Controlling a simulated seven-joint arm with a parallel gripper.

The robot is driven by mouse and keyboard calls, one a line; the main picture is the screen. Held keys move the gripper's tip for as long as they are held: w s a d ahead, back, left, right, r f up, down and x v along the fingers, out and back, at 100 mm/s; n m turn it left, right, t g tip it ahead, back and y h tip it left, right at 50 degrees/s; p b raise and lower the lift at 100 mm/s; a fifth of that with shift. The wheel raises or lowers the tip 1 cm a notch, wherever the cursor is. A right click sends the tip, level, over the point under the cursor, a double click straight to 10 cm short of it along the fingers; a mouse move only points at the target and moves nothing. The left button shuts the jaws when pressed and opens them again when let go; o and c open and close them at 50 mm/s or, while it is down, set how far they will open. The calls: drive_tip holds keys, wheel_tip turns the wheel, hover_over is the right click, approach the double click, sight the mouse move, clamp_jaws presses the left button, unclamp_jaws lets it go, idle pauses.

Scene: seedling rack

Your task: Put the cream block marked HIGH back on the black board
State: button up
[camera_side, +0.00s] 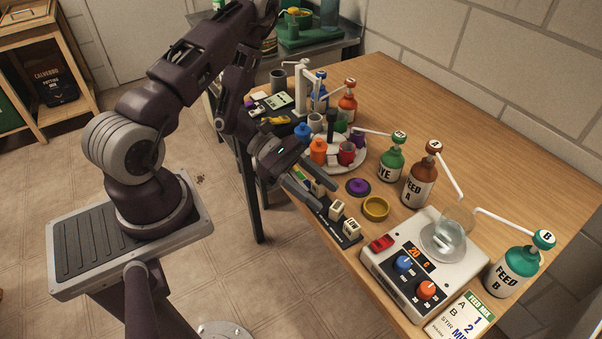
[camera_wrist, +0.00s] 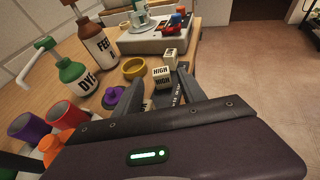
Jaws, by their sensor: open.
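The cream block marked HIGH (camera_wrist: 162,77) stands upright just past my fingertips in the wrist view, its lettering on the top and near faces. In the side view a cream block (camera_side: 336,210), probably the same one, stands at the black board (camera_side: 347,241). I cannot tell whether it rests on the board or beside it. The board also shows in the wrist view (camera_wrist: 181,88), partly hidden by my right finger. A second cream block (camera_wrist: 171,57) stands behind. My gripper (camera_wrist: 158,88) is open, with nothing clearly held; it also shows in the side view (camera_side: 325,197).
A yellow ring dish (camera_side: 376,208) and purple lid (camera_side: 358,187) lie close by. A hotplate (camera_side: 380,263) with a beaker stands beyond the board. Bottles marked DYE (camera_side: 390,165) and FEED A (camera_side: 419,180) stand behind. The table's front edge runs close to the board.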

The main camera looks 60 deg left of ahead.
drive_tip(key=v, duration=0.9)
drive_tip(key=s+d+r+m+g+y, duration=0.1)
drive_tip(key=s+d+r+m+g, duration=0.2)
drive_tip(key=r+m, duration=0.35)
drive_tip(key=s+d+r+m+g+y, duration=0.1)
drive_tip(key=d+r+m+g, duration=0.3)
drive_tip(key=r, duration=0.3)
drive_tip(key=s+r+m+t+y, duration=0.7)
drive_tip(key=s+r+m+y, duration=0.1)
drive_tip(key=m, duration=0.4)
drive_tip(key=r+y, duration=0.1)
drive_tip(key=y, duration=0.1)
drive_tip(key=shift+d+r+y, duration=0.2)
drive_tip(key=shift+r+y, duration=0.1)
drive_tip(key=shift+y, duration=0.1)
